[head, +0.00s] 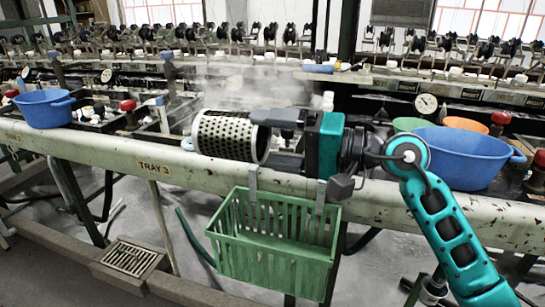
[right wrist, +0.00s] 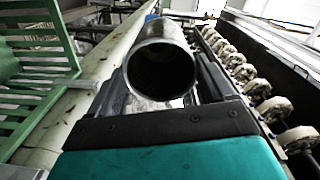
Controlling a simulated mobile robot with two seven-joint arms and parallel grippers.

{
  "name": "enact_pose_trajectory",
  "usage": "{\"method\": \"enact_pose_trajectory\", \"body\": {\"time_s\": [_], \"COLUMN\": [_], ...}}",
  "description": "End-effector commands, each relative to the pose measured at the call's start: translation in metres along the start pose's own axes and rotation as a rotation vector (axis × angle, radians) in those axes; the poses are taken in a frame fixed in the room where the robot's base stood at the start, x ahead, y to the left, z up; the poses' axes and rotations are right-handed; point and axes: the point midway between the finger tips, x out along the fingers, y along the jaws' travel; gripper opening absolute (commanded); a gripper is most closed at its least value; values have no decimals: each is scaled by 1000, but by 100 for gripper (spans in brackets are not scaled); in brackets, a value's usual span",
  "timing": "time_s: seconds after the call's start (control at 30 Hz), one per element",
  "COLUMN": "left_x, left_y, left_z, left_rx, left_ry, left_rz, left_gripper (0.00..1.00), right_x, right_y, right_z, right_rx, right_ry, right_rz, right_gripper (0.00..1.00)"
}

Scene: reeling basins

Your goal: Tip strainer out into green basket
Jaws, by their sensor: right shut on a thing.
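The strainer (head: 225,135) is a perforated metal cylinder lying on its side, its open mouth facing right, toward my gripper. My right gripper (head: 272,138) is shut on it at the mouth end, holding it above the cream rail. The strainer also shows in the right wrist view (right wrist: 162,45), its dark round mouth toward the camera between the fingers; its contents cannot be made out. The green basket (head: 262,262), slatted, hangs by hooks from the front of the rail, below and a little right of the strainer. Its edge shows in the right wrist view (right wrist: 35,75). My left gripper is not in view.
The long cream rail (head: 120,163), marked TRAY 3, runs across the front. A blue basin (head: 45,108) stands at the left, another blue basin (head: 460,158) at the right near my arm. Reeling machinery (head: 260,40) lines the back. A floor drain (head: 132,257) lies below.

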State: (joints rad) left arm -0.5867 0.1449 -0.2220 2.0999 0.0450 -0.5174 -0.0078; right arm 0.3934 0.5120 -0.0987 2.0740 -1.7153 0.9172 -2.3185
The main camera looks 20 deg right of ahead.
Motion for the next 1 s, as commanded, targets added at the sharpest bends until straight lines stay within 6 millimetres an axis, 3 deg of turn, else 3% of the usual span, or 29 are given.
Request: {"method": "enact_pose_trajectory", "body": {"time_s": [0.03,0.27,0.33,0.7,1.0], "left_x": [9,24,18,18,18], "left_y": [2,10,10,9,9], "left_z": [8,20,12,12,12], "left_rx": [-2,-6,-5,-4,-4], "left_ry": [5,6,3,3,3], "left_rz": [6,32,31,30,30], "left_gripper": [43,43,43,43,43], "right_x": [0,0,0,2,1], "right_y": [9,14,10,13,10], "right_z": [2,4,3,3,2], "right_rx": [-2,0,11,16,-1], "right_ry": [7,39,54,142,160], "right_rz": [-24,-148,-212,-527,-597], "right_gripper": [29,29,29,29,29]}}
